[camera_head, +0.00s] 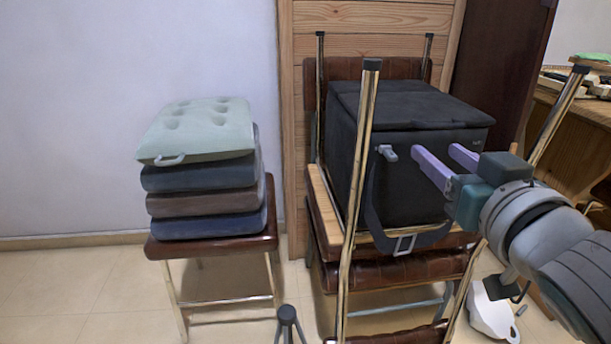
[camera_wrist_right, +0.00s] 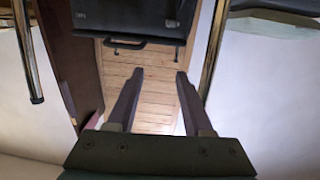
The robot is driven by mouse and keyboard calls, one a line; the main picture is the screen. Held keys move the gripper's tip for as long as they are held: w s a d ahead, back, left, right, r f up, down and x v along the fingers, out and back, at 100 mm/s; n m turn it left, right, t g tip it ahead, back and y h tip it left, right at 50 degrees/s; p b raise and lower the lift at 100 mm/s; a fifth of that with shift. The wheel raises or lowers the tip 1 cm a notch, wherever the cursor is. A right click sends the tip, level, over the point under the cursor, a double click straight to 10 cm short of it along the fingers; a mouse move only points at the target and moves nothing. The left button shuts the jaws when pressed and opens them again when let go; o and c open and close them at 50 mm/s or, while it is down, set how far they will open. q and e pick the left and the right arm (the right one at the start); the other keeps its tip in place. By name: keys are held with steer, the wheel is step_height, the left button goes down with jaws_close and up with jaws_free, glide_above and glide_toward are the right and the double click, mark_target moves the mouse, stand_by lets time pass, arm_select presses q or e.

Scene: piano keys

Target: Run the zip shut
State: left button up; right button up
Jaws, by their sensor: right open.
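A black box-shaped bag (camera_head: 400,180) stands upright on stacked chairs in the head view. A grey tab (camera_head: 388,152), which looks like the zip's pull, sticks out near the upper left of its front face. My right gripper (camera_head: 434,149) is in front of the bag, right of the tab, with its two purple fingers apart and nothing between them. In the right wrist view the gripper (camera_wrist_right: 160,73) is open too, and the bag (camera_wrist_right: 130,17) is at the top edge, beyond the fingertips. The zip's line cannot be made out. My left gripper is not in view.
A chrome chair leg (camera_head: 357,190) rises in front of the bag's left side. A dark strap with a buckle (camera_head: 404,244) hangs below the tab. Left, a stool (camera_head: 213,246) holds a stack of cushions (camera_head: 200,130). A wooden desk (camera_head: 580,128) stands at the right.

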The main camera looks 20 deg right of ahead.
steer(key=t+b, duration=0.1)
steer(key=b, duration=0.3)
glide_toward(394, 157)
steer(key=shift+y, duration=0.3)
steer(key=b+x, duration=0.2)
steer(key=x, duration=0.7)
steer(key=shift+w+d+b, duration=0.3)
steer(key=shift+w+b, duration=0.05)
steer(key=shift+b, duration=0.05)
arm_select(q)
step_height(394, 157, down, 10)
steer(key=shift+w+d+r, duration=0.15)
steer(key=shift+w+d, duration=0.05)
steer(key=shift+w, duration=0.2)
arm_select(e)
steer(key=c, duration=0.6)
jaws_close()
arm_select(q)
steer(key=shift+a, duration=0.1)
